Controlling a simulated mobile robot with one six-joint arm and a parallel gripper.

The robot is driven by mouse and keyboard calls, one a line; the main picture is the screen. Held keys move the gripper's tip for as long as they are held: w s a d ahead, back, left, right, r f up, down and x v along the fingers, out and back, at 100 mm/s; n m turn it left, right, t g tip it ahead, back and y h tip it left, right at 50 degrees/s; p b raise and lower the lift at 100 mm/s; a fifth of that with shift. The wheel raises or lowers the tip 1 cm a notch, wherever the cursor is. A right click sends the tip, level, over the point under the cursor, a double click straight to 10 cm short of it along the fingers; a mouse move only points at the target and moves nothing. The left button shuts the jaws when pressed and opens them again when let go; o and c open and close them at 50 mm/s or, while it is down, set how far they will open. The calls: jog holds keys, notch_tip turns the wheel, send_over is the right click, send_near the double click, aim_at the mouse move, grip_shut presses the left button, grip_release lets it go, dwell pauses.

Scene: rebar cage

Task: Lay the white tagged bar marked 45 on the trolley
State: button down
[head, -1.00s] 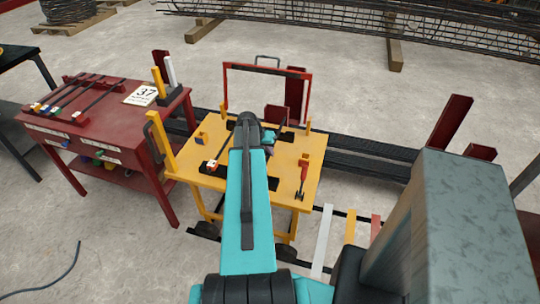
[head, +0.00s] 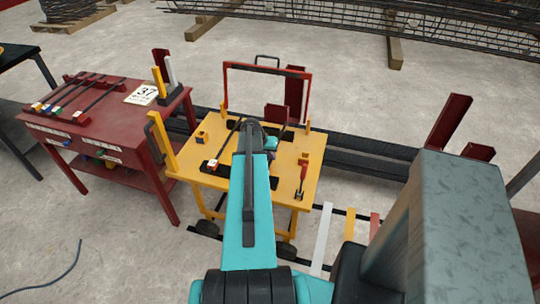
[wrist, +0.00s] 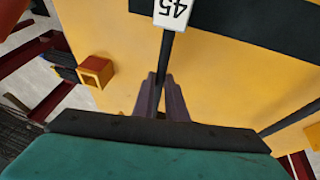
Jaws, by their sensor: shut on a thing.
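The white tagged bar marked 45 (wrist: 167,50) is thin and dark, with its white tag (wrist: 174,12) at the top of the wrist view. My gripper (wrist: 163,88) is shut on the bar, one finger on each side. The tag end also shows in the head view (head: 213,163), over a black rest on the near left of the yellow trolley (head: 250,199). I cannot tell whether the bar touches the rests. In the head view my arm hides much of the bar and most of the gripper.
A small orange block (head: 201,137) and a red-and-black tool (head: 301,180) are on the trolley. A red frame (head: 267,66) rises at its far edge. Left is a red table (head: 160,118) with several tagged bars and a 37 card (head: 142,94).

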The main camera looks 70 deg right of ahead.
jog(key=shift+f, duration=0.15)
jog(key=shift+f, duration=0.15)
jog(key=c, duration=1.8)
grip_release()
jog(key=shift+o, duration=0.2)
jog(key=shift+r, duration=0.2)
jog(key=b+v, duration=0.2)
jog(key=v, duration=1)
jog(key=shift+f, duration=0.1)
jog(key=shift+w, duration=0.1)
